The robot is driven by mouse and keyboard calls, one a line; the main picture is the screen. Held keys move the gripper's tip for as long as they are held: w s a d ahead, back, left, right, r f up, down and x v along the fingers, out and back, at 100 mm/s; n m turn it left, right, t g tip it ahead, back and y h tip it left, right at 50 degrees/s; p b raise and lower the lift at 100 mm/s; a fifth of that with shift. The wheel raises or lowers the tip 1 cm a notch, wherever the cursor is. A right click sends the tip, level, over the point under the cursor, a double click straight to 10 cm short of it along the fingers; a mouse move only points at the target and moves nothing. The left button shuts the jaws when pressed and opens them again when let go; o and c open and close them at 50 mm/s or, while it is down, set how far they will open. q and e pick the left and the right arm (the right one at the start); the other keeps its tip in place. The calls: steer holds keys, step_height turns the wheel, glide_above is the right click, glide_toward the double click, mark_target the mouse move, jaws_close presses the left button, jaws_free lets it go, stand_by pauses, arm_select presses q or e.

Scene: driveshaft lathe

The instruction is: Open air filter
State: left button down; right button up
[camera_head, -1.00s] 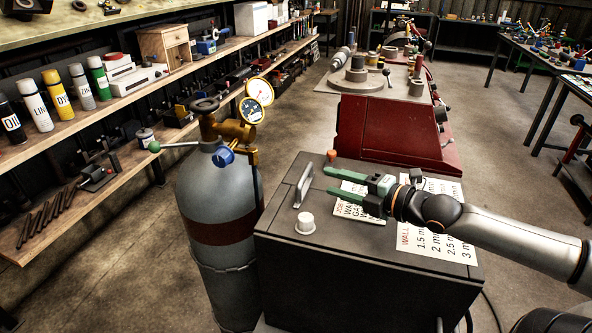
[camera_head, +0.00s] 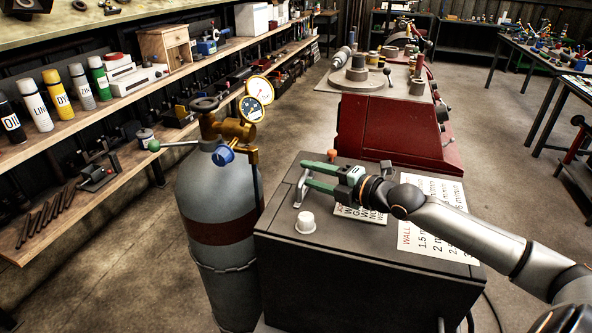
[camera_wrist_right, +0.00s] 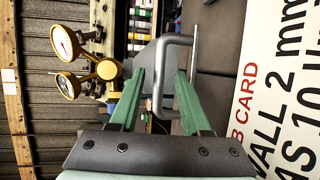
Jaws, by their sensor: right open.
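A grey metal handle (camera_head: 301,190) stands on the top of a dark box (camera_head: 370,275), near its left edge. My right gripper (camera_head: 303,174) is open, reaching in from the right with green fingers, its tips at the handle. In the right wrist view, one bar of the handle (camera_wrist_right: 158,85) shows between the two open fingers (camera_wrist_right: 160,72). I cannot tell whether either finger touches it. No part is clearly marked as an air filter. My left gripper is not in view.
A white knob (camera_head: 305,222) sits on the box in front of the handle. Printed cards (camera_head: 425,228) lie on the box top under my arm. A grey gas cylinder (camera_head: 215,205) with gauges (camera_head: 257,98) stands close at the left. A red machine (camera_head: 388,135) is behind.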

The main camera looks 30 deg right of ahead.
steer(key=shift+p+x, duration=0.4)
steer(key=shift+x, duration=2.25)
steer(key=shift+s, duration=0.1)
steer(key=shift+c, duration=0.2)
jaws_close()
